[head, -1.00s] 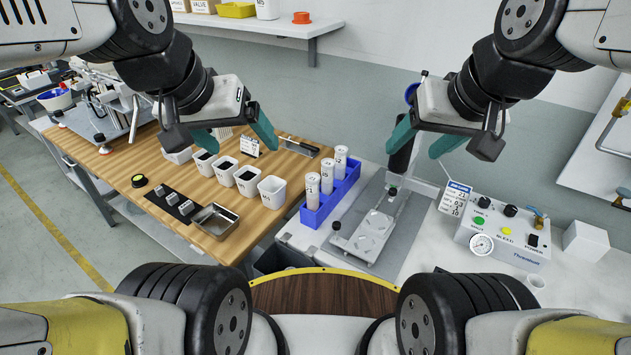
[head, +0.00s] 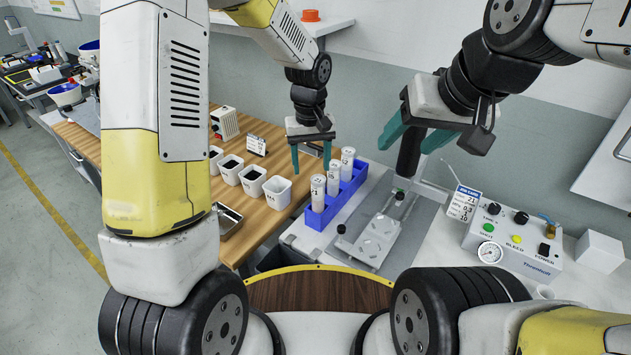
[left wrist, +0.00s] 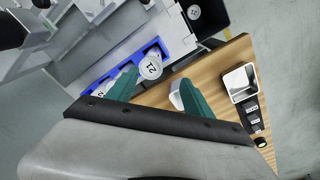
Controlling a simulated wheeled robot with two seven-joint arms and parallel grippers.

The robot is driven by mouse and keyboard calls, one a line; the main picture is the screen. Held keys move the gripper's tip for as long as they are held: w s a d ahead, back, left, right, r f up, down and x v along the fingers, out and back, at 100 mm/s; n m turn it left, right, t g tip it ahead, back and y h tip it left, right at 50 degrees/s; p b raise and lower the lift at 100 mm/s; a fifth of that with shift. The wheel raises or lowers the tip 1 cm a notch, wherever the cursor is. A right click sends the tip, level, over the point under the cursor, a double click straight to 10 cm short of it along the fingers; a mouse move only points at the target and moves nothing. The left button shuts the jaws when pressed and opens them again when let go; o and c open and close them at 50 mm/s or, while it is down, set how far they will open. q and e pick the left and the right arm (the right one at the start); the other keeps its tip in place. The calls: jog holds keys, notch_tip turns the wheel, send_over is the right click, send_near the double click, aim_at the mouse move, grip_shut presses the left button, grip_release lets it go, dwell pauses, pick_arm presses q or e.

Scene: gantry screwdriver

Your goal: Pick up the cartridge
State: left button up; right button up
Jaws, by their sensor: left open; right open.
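Several white capped cartridges stand upright in a blue rack (head: 322,218), including a front cartridge (head: 318,193), a middle one (head: 333,178) and a back one (head: 347,163). My left gripper (head: 311,168) is open and points down above the rack, with no cartridge between its fingers. Part of another cartridge is hidden by that finger. My right gripper (head: 404,150) is open and empty, above the grey fixture.
White cups (head: 277,190) stand on the wooden table left of the rack. A metal fixture plate (head: 378,240) and a control box (head: 515,240) with a gauge are to the right. A small metal tray (left wrist: 240,83) shows in the left wrist view. A dark bin (head: 283,259) stands below the rack.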

aim_at(316, 178)
pick_arm(q)
jog(key=f, duration=0.2)
jog(key=d+f, duration=0.1)
jog(key=shift+w+f, duration=0.3)
jog(key=shift+w, duration=0.05)
jog(key=f, duration=0.7)
jog(key=shift+d+f, duration=0.1)
jog(key=shift+d, duration=0.25)
grip_shut()
